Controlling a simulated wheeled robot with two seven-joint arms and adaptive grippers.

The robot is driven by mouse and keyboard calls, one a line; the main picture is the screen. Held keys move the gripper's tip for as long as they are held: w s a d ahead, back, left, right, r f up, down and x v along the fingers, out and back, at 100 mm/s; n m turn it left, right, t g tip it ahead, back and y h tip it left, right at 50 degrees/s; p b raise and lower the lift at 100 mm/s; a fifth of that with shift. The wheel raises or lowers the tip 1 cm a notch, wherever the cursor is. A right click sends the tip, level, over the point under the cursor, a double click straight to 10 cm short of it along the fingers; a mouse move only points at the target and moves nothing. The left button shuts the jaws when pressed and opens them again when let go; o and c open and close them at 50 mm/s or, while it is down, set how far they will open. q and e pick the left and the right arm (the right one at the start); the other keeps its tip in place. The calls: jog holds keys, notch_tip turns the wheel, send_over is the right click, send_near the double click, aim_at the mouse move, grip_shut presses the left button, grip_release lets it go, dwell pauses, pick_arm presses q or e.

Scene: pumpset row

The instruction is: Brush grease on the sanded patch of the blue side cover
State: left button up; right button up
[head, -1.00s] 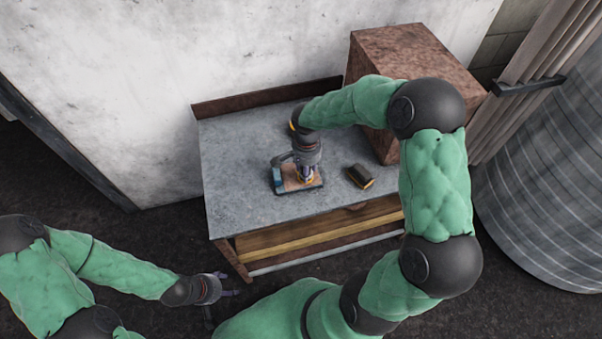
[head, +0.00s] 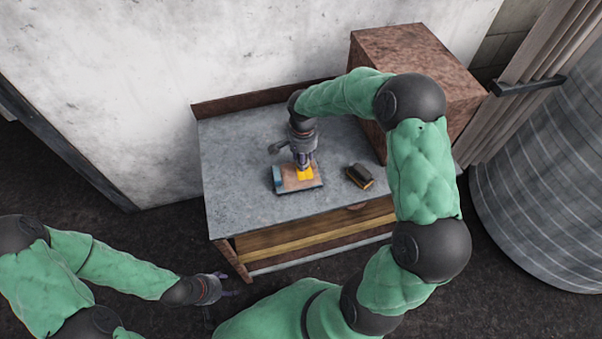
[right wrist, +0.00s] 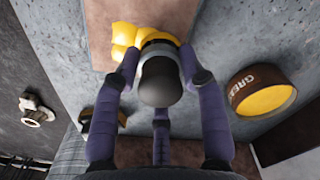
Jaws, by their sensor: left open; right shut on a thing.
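The side cover (head: 277,181) lies flat on the bench, blue at its left end, with a brown patch (head: 290,183) on top. The brown patch also fills the top of the right wrist view (right wrist: 190,18). My right gripper (head: 303,164) is over the cover, shut on a brush (right wrist: 160,82) with a dark rounded handle end. Yellow (right wrist: 125,38) shows at the brush's far end against the patch; I cannot tell bristles from grease there. A grease tin (right wrist: 262,92) with a yellow top shows at right in the wrist view. My left gripper (head: 222,285) is open and empty, off the bench's front left.
A rusty box (head: 425,55) stands at the bench's back right. The grey bench top (head: 235,160) is clear at left. A large ribbed cylinder (head: 545,210) stands at right.

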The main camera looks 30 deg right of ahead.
jog(key=shift+s, duration=0.15)
jog(key=shift+s+a, duration=0.2)
jog(key=shift+s, duration=0.5)
jog(key=shift+s+a, duration=0.25)
jog(key=shift+s, duration=0.45)
jog(key=shift+s+a, duration=0.2)
jog(key=shift+s, duration=0.5)
jog(key=shift+s+a, duration=0.15)
jog(key=shift+s, duration=0.25)
jog(key=shift+w+d, duration=0.25)
jog(key=shift+w, duration=0.5)
jog(key=shift+w+d, duration=0.2)
jog(key=shift+w, duration=0.5)
jog(key=shift+w+d, duration=0.25)
jog(key=shift+w, duration=0.5)
jog(key=shift+w, duration=0.1)
